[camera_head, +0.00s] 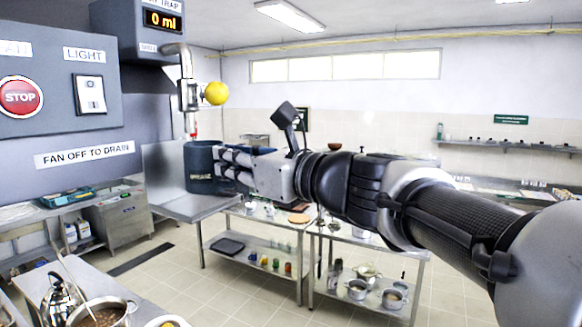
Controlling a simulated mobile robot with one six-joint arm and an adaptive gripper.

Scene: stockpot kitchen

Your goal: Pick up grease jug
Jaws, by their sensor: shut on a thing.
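The grease jug (200,168) is a dark blue-grey cylinder with white lettering low on its right side. It appears upright beneath the drain pipe and valve (189,95) of the grease trap, by the edge of a metal shelf (190,206). My gripper (228,166) reaches in from the right and is shut on the jug's right side. The fingers cover part of the jug's wall. I cannot tell whether its base touches the shelf. The trap's display (162,20) reads 0 ml, and a yellow ball (216,93) sits at the valve.
A grey control panel (60,95) with a red STOP button (20,97) stands at the left. Steel tables (270,222) with pots and jars stand behind and below my arm. A kettle (62,298) and a pan (103,312) are at the lower left. Floor is open at centre.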

